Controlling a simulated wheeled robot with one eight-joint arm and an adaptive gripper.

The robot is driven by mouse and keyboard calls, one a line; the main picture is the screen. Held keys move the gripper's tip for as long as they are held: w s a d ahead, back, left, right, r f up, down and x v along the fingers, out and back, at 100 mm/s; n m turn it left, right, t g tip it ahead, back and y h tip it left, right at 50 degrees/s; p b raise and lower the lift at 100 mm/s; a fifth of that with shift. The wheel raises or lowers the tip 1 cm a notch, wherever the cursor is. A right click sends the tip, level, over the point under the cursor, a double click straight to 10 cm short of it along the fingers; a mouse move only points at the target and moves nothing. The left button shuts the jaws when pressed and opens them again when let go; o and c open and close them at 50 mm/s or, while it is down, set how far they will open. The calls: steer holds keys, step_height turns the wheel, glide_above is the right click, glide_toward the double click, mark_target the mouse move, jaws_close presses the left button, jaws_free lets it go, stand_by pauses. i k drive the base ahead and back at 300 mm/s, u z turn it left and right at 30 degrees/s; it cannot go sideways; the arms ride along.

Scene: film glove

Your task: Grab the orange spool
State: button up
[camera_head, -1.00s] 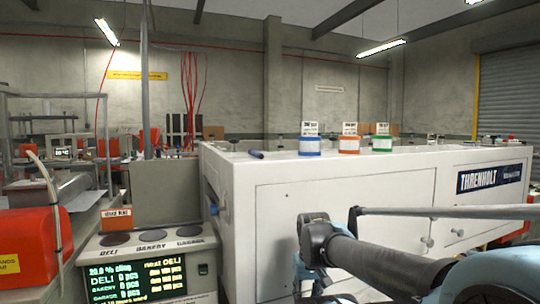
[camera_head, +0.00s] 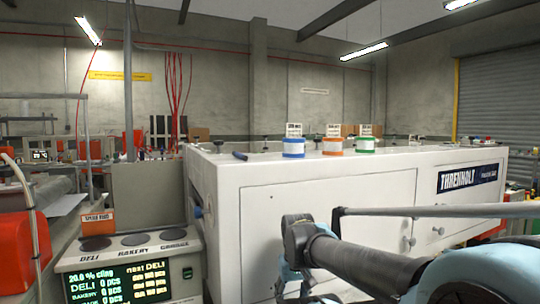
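The orange spool (camera_head: 333,146) stands upright on the top of the white machine (camera_head: 310,180), with orange bands and a pale middle. A blue spool (camera_head: 293,148) stands to its left and a green spool (camera_head: 365,145) to its right. A small white label card stands behind each spool. My arm reaches in from the lower right, in front of the machine and below the spools. My gripper's fingers are not visible, so I cannot see whether it is open or shut.
A dark blue rod-like item (camera_head: 240,156) lies on the machine top left of the spools. A counter unit with a green-text display (camera_head: 123,282) stands at lower left. An orange-red case (camera_head: 22,250) is at far left. The machine top around the spools is mostly clear.

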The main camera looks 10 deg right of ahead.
mark_target(332, 144)
steer(key=z, duration=0.95)
steer(key=k, duration=1)
steer(key=u, duration=0.25)
